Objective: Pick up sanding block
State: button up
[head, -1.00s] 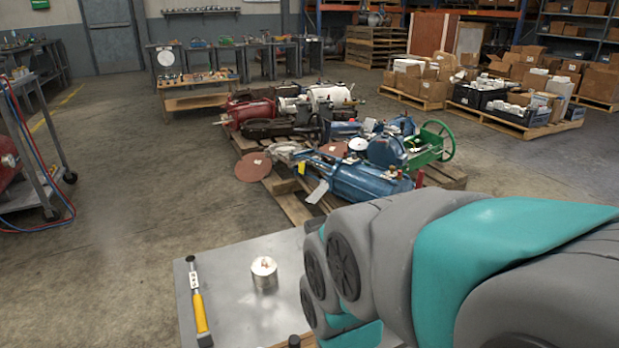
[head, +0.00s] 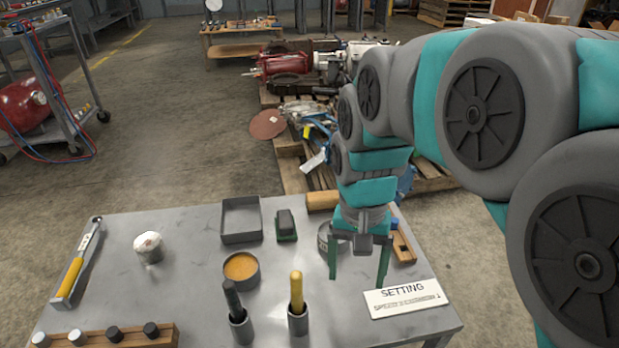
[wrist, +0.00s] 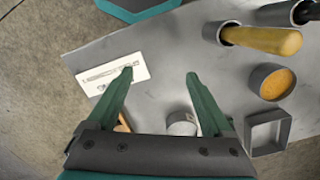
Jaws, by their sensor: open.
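A small dark block with a green base (head: 286,226), which looks like the sanding block, sits on the grey table (head: 190,285) between the square tray and the round tin. I do not make it out in the wrist view. My gripper (head: 357,282) points down over the right part of the table, to the right of the block, with its two green fingers apart and nothing between them. In the wrist view my gripper (wrist: 159,75) is open beside the white SETTING card (wrist: 112,76).
A loaded pallet (head: 290,165) stands behind.

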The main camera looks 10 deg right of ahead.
jog(key=w+m, duration=0.7)
jog(key=w, duration=0.9)
jog(key=m+t+b, duration=0.1)
jog(key=m, duration=0.5)
send_over(323, 195)
jog(key=shift+s+f, duration=0.4)
jog(key=shift+f, duration=0.15)
jog(key=shift+w+f, duration=0.15)
jog(key=shift+w, duration=0.15)
jog(key=shift+f, duration=3.9)
jog(key=shift+c, duration=0.3)
grip_shut()
jog(key=shift+r, duration=0.1)
